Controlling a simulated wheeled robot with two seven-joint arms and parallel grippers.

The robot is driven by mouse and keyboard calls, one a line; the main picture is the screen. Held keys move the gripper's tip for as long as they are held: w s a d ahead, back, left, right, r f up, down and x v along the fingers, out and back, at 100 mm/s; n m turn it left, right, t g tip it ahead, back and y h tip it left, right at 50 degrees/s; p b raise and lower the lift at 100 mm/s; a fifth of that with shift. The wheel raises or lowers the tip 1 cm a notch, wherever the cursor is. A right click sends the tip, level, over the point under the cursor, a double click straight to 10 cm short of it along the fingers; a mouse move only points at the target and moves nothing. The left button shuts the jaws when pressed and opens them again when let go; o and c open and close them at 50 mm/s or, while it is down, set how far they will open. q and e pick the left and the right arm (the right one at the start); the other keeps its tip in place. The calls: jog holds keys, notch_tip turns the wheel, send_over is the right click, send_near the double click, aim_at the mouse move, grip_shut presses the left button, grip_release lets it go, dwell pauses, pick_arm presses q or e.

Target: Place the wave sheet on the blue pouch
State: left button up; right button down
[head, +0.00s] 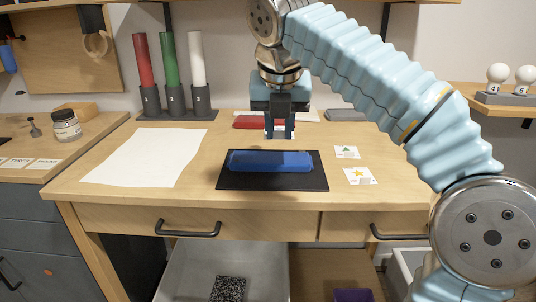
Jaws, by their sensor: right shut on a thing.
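The blue pouch (270,161) lies on a black mat (228,184) at the middle of the wooden table. My right gripper (279,134) points down just behind and above the pouch. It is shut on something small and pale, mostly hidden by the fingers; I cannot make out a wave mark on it. Two small white sheets lie to the right of the mat, one with a green triangle (347,152) and one with an orange star (360,176). My left gripper is not in view.
A large white paper (148,157) covers the table's left part. Red, green and white tubes stand in a dark holder (176,114) at the back left. A red item (250,122) and a grey item (346,115) lie at the back.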

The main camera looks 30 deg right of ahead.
aim_at(270, 163)
jog(key=shift+w+f, duration=0.7)
jog(key=shift+f, duration=0.2)
jog(key=f, duration=0.1)
jog(key=w+f+b, duration=0.1)
jog(key=f, duration=0.2)
jog(key=shift+w+a+f+b, duration=0.1)
jog(key=shift+w+f+b, duration=0.2)
jog(key=shift+w, duration=0.05)
jog(key=shift+f, duration=0.2)
jog(key=shift+f, duration=0.15)
jog(key=c, duration=1)
grip_release()
jog(key=shift+o, duration=0.2)
jog(key=shift+r, duration=0.45)
jog(key=p+v, duration=0.2)
jog(key=v, duration=0.9)
jog(key=shift+s+r+p, duration=0.15)
jog(key=shift+r+p, duration=0.05)
jog(key=shift+p, duration=0.1)
